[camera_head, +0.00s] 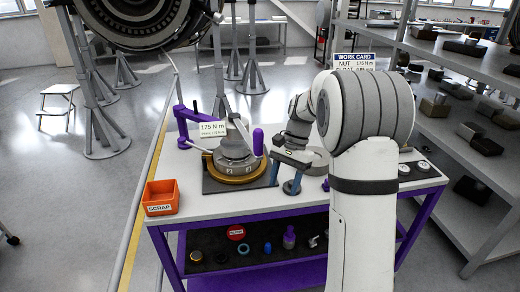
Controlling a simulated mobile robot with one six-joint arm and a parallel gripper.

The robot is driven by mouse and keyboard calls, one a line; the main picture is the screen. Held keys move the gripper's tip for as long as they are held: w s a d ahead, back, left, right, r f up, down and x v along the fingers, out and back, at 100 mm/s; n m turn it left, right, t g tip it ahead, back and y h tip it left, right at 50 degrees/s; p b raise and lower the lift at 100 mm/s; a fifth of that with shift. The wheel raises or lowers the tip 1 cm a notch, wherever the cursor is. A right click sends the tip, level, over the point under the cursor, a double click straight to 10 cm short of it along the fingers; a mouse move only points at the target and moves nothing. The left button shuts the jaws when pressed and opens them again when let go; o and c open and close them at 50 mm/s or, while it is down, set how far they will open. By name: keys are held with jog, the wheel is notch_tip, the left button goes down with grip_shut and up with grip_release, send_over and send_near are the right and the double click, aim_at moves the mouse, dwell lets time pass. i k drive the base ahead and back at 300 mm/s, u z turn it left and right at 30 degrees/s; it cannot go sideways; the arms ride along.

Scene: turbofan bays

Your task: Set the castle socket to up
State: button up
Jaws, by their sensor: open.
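My gripper (284,177) is over the right half of the bench, just right of the round grey fixture, its two blue-grey fingers apart and pointing down. A small dark blue round piece (291,188) shows at the foot of the right finger; I cannot tell whether it is the castle socket or whether they touch. A grey and purple upright piece (289,237) stands on the lower shelf. Which of these is the castle socket is not clear, nor is its setting.
The fixture (234,160) has a purple arm, a purple handle and a 175 N m label. An orange scrap bin (161,197) sits at the bench's left corner. Loaded shelving (455,62) stands at the right. The bench's front strip is clear.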

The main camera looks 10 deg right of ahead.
aim_at(231, 150)
jog(key=i, duration=1)
